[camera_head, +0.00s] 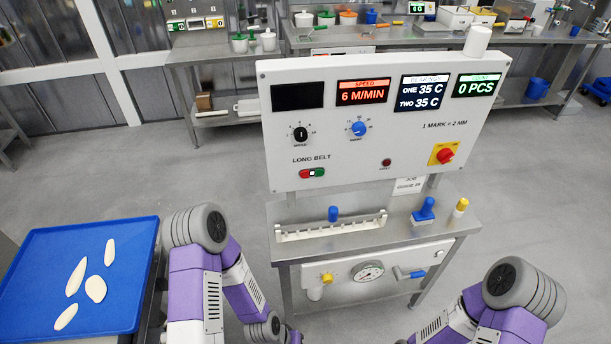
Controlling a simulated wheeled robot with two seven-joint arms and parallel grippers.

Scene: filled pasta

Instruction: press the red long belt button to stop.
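The red long belt button (304,174) is the left half of a small red and green switch under the "LONG BELT" label, at the lower left of the white control panel (365,150). A green half (320,172) sits to its right, with a small white piece between them. The panel's speed display (362,92) reads 6 M/MIN in orange. My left arm comes up at the lower left and bends down past the bottom edge. My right arm shows at the lower right. Neither gripper is in view, and nothing touches the panel.
The panel also carries a black knob (300,134), a blue knob (358,129), a small dark red button (386,162) and a red switch on yellow (444,155). A steel table (290,246) stands below it. A blue tray (35,262) with dough pieces is at left.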

